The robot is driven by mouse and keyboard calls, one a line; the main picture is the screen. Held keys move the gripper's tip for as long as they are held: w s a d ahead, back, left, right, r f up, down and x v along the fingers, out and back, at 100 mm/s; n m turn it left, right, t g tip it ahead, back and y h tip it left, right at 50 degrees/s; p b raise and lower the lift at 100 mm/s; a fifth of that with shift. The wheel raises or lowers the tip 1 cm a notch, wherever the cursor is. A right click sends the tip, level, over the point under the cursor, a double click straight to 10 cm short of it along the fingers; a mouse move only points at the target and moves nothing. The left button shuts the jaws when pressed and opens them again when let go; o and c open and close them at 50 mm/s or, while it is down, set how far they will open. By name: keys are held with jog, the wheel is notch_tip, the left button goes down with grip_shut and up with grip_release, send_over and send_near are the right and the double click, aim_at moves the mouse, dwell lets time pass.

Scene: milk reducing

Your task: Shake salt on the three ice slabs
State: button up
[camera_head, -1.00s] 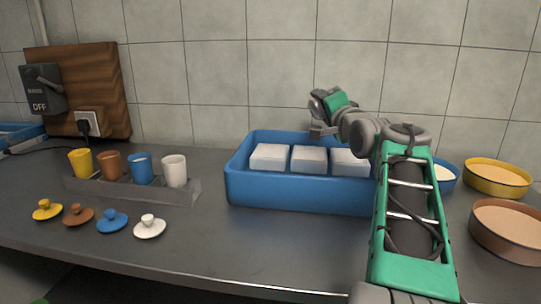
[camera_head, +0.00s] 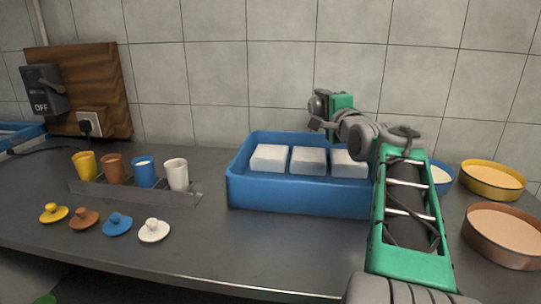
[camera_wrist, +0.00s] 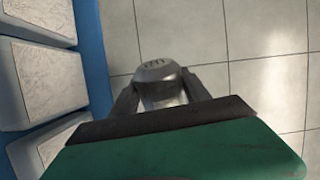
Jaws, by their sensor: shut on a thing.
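Three white ice slabs lie in a row in a blue tray (camera_head: 290,197): a left slab (camera_head: 269,158), a middle slab (camera_head: 308,160) and a right slab (camera_head: 349,163). My gripper (camera_wrist: 162,92) is shut on a grey salt shaker (camera_wrist: 158,70), with one finger on each side. The shaker's end with small holes shows in the wrist view; its lower part is hidden between the fingers. In the head view the gripper is above the tray's back right part. In the wrist view the slabs lie at the left, apart from the shaker. No falling salt can be made out.
A grey rack (camera_head: 135,191) with several coloured cups stands left of the tray, with lids in front. A yellow bowl (camera_head: 492,181) and a brown bowl (camera_head: 505,236) stand at the right. The tiled wall (camera_head: 230,70) is close behind the tray.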

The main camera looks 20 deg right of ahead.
jog(key=shift+r+m+p, duration=0.15)
jog(key=shift+m+p, duration=0.65)
jog(key=shift+m, duration=0.1)
jog(key=shift+r+m+p, duration=0.15)
jog(key=shift+m+p, duration=0.65)
jog(key=shift+m, duration=0.1)
jog(key=shift+r+m+p, duration=0.25)
jog(key=shift+m+p, duration=1.3)
jog(key=shift+p, duration=0.25)
jog(key=shift+r+m+p, duration=0.25)
jog(key=shift+m+p, duration=1.3)
jog(key=shift+p, duration=0.25)
jog(key=shift+m+p, duration=1.2)
jog(key=shift+p, duration=0.3)
jog(key=shift+r+m+p, duration=0.35)
jog(key=shift+m+p, duration=0.75)
jog(key=shift+p, duration=0.55)
jog(key=shift+r+m+p, duration=0.15)
jog(key=shift+m+p, duration=1)
jog(key=shift+p, duration=0.65)
jog(key=shift+r+m+p, duration=0.15)
jog(key=shift+m+p, duration=1)
jog(key=shift+p, duration=0.6)
